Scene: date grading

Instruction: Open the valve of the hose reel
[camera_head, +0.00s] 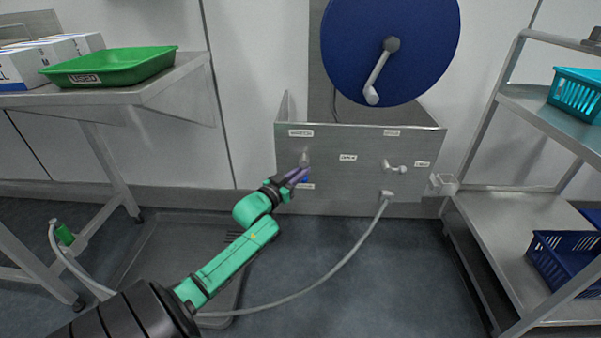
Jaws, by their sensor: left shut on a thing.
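The hose reel (345,45) is a large blue disc with a pale crank (377,76), mounted above a steel panel (350,184). The panel carries small labels and two fittings. At the left one, a valve with a grey body (304,158) has a small blue handle (305,179), partly hidden by my gripper. My left gripper (299,174) is shut on this valve handle, its fingers reaching up from the lower left. The second fitting, a pale lever (395,167), sits on the panel's right and is untouched. My right gripper is out of view.
A grey hose (340,264) runs from an outlet (387,194) across the floor. A steel table with a green tray (112,66) stands left. A steel rack (500,222) with blue baskets (566,257) stands right. Floor before the panel is mostly clear.

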